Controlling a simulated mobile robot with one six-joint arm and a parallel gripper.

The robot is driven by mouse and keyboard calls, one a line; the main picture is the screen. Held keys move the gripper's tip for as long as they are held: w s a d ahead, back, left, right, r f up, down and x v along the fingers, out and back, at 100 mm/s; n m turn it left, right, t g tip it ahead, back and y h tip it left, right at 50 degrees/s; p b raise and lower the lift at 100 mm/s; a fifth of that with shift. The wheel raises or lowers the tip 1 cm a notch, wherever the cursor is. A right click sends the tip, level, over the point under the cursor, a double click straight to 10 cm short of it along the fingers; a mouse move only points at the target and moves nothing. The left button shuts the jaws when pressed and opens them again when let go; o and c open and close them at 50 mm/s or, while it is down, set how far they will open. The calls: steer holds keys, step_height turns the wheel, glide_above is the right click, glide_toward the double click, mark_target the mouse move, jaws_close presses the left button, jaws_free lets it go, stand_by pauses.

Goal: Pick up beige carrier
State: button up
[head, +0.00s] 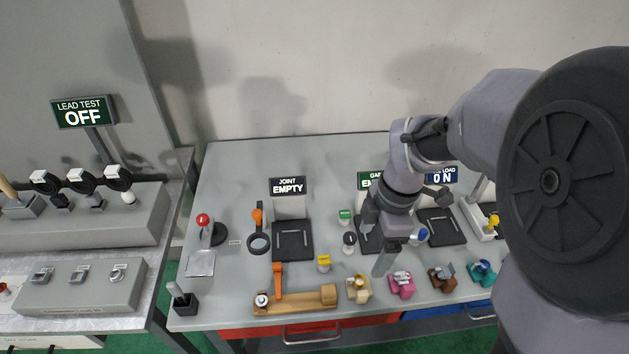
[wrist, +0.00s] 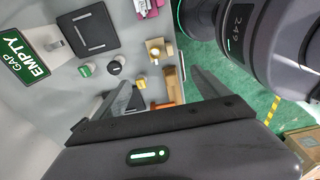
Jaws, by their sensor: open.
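The beige carrier (head: 358,289) stands near the front edge of the grey table in the head view, between the wooden fixture and the pink carrier. In the wrist view the beige carrier (wrist: 157,50) lies beyond my fingertips. My gripper (head: 381,268) hangs fingers down above the table, a little behind and right of the beige carrier in the head view. In the wrist view my gripper (wrist: 162,77) has its fingers wide apart with nothing held between them.
A pink carrier (head: 402,284), a brown carrier (head: 441,279) and a teal carrier (head: 482,272) stand to the right. A wooden fixture (head: 325,296) with an orange lever is to the left. A small yellow-topped piece (head: 323,263) stands behind it.

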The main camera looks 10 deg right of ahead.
steer(key=b, duration=0.2)
glide_toward(361, 284)
steer(key=f+b, duration=0.2)
steer(key=f, duration=0.1)
steer(key=f+b, duration=0.1)
steer(key=f, duration=0.1)
steer(key=shift+s+a+f, duration=0.15)
steer(key=shift+s+a, duration=0.2)
steer(key=f+b, duration=0.1)
steer(key=f, duration=0.2)
steer(key=f+b, duration=0.1)
steer(key=f, duration=0.1)
steer(key=shift+w+a+f+b, duration=0.15)
steer(key=shift+w+a+b, duration=0.15)
steer(key=shift+w+b, duration=0.05)
